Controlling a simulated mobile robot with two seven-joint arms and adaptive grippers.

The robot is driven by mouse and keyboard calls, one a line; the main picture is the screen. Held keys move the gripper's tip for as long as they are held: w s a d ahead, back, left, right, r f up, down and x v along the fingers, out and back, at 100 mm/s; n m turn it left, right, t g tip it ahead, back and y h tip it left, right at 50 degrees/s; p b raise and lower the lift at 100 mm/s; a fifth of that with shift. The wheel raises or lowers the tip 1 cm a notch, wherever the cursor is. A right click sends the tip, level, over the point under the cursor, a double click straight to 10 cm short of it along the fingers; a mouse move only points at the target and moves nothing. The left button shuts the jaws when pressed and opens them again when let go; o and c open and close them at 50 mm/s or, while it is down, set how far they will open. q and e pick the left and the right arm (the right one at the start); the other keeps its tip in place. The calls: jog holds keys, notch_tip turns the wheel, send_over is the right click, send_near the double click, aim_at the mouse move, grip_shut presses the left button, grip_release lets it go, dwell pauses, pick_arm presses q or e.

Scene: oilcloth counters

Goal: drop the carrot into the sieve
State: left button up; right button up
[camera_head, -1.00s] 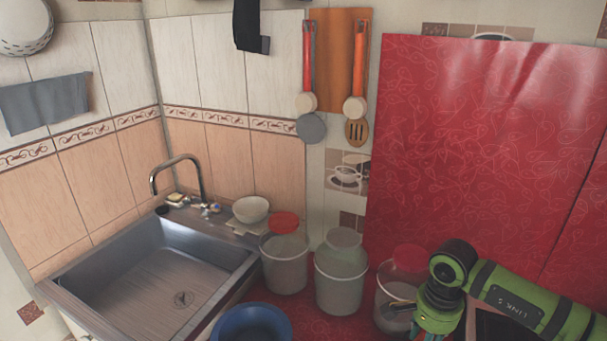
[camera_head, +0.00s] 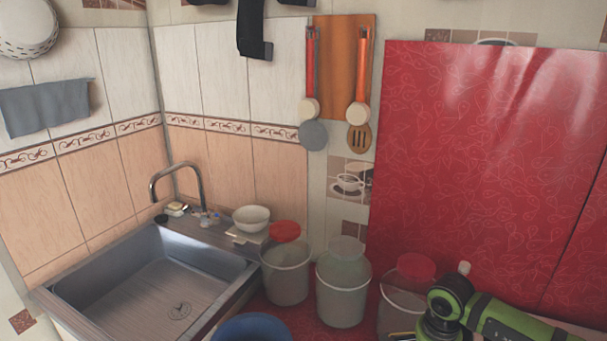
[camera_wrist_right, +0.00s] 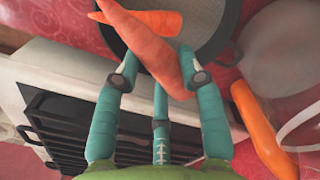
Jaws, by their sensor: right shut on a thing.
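In the right wrist view an orange carrot (camera_wrist_right: 148,48) lies slantwise between the teal fingers of my right gripper (camera_wrist_right: 160,80), which is shut on it. The sieve (camera_wrist_right: 207,20), a round grey mesh with a dark rim, is behind the carrot at the top of that view. A second orange piece (camera_wrist_right: 165,20) shows behind the held carrot, over the sieve area; I cannot tell whether it touches the mesh. In the head view my right arm (camera_head: 485,315) is at the bottom right, its gripper mostly cut off. The sieve and carrot do not show there. My left gripper is not in view.
A smooth orange thing (camera_wrist_right: 258,125) lies right of my fingers, near clear round containers. A black rack (camera_wrist_right: 75,130) is at the left. In the head view, buckets (camera_head: 343,290) stand by the wall, with a blue bowl (camera_head: 252,328) and a sink (camera_head: 150,290) to the left.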

jog(key=o, duration=1.1)
jog(key=shift+c, duration=0.2)
jog(key=shift+o, duration=0.7)
jog(key=shift+r, duration=0.2)
notch_tip(320, 180, up, 12)
jog(key=shift+f, duration=0.2)
